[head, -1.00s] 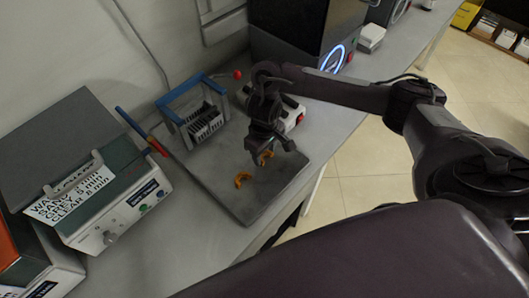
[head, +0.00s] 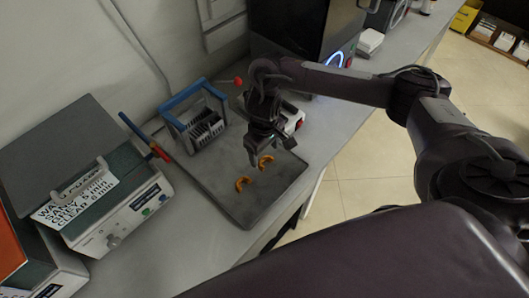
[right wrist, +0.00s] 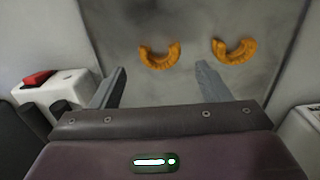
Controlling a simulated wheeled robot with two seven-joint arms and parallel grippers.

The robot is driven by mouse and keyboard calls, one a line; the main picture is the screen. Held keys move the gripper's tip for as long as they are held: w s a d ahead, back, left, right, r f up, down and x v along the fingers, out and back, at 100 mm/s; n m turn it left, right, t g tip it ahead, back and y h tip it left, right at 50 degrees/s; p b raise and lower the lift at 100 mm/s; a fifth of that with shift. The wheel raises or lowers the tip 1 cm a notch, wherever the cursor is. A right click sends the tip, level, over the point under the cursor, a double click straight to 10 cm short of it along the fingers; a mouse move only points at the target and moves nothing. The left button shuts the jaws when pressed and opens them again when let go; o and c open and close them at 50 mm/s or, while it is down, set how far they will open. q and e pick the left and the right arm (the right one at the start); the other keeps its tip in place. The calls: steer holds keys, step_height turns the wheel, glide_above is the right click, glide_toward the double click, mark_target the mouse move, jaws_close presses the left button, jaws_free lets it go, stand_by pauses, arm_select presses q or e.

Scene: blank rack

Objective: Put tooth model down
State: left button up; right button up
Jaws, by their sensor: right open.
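Two orange, horseshoe-shaped tooth models lie on a grey tray (head: 262,207). One tooth model (head: 243,183) lies to the left, and the other tooth model (head: 266,161) lies just below my right gripper (head: 264,153). In the right wrist view the tooth models show at the top middle (right wrist: 159,54) and top right (right wrist: 234,51). My right gripper is open and empty, its two fingers (right wrist: 160,85) apart. Both models lie beyond the fingertips, clear of them. My left gripper is not seen.
A blue-framed rack (head: 200,120) stands on the tray's back part, with a white and red device (head: 292,118) behind my right gripper. A grey machine with a label (head: 120,215) stands at left. The tray's front is bare.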

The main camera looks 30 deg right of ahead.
step_height(320, 180, up, 9)
steer(key=p, duration=0.2)
steer(key=shift+f+p, duration=0.15)
steer(key=shift+p, duration=0.25)
